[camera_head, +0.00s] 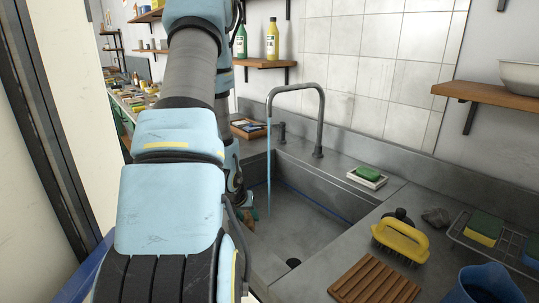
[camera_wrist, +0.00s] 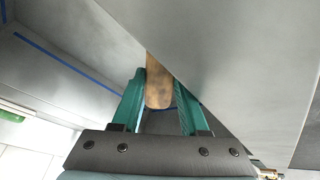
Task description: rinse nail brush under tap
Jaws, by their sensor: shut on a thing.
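My gripper (camera_wrist: 160,88) has green fingers and is shut on a tan wooden piece with a rounded end, which I take to be the nail brush (camera_wrist: 159,92). Its bristles do not show. In the head view my gripper (camera_head: 255,214) is low in the grey sink (camera_head: 322,215), at its left side, largely hidden behind my arm. The grey arched tap (camera_head: 320,115) stands at the sink's back edge. A thin pale blue stream of water (camera_head: 269,175) falls from its spout, just right of my gripper. I cannot tell whether the water touches the brush.
A yellow-handled brush (camera_head: 400,238), a slatted wooden rack (camera_head: 374,280), a blue jug (camera_head: 487,285) and a wire rack with sponges (camera_head: 484,228) crowd the right counter. A green soap bar (camera_head: 368,173) lies in a dish behind the sink. The drain (camera_head: 293,263) is clear.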

